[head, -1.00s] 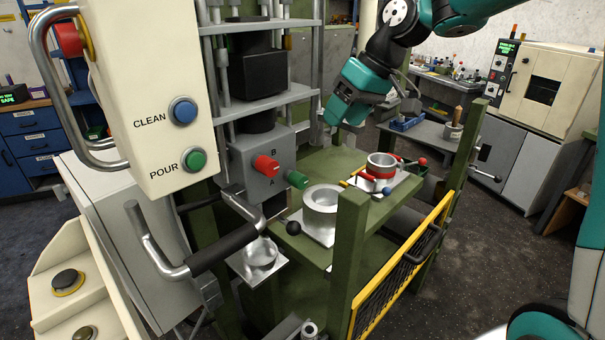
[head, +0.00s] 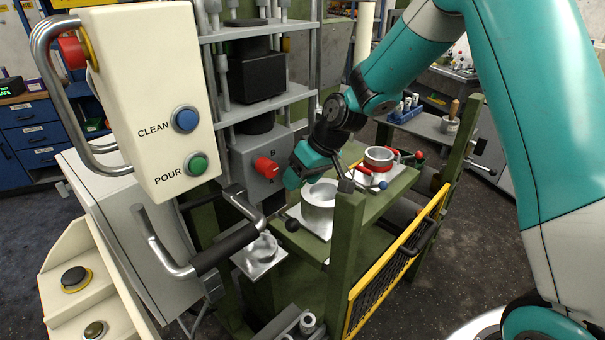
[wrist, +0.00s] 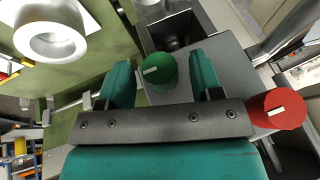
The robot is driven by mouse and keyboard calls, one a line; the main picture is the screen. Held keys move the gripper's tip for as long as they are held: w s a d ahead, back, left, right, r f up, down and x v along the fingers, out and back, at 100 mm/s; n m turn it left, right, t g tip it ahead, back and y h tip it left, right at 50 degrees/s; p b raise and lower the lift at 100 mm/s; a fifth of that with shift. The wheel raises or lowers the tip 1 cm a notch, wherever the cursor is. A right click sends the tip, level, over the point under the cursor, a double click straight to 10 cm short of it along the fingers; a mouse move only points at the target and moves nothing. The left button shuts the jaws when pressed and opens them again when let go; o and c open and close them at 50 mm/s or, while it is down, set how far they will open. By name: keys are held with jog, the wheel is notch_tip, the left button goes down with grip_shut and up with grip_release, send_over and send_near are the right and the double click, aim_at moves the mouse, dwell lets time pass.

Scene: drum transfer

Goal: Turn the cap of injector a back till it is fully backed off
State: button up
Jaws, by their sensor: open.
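The cap of injector A is a green knob (wrist: 158,71) with a pale line on its face. In the wrist view it lies between the two teal fingers of my gripper (wrist: 160,80), with gaps visible on both sides.
A silver ring-shaped vessel (head: 318,205) stands on the green bench right below my gripper. A red-banded vessel (head: 379,160) stands farther right. A black-gripped handle (head: 225,248) juts out at the lower left. A green post (head: 345,245) rises in front.

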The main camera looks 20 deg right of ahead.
jog(key=c, duration=0.9)
jog(key=shift+a+f+h+b, duration=0.2)
jog(key=shift+h+b, duration=0.2)
jog(key=shift+b, duration=0.3)
jog(key=shift+d+r+t+h, duration=0.1)
jog(key=shift+r+t+h, duration=0.05)
jog(key=shift+t+h, duration=0.2)
jog(key=o, duration=0.9)
jog(key=b+v, duration=0.3)
jog(key=v, duration=1.4)
jog(key=shift+d+r+b, duration=0.2)
jog(key=shift+b, duration=0.1)
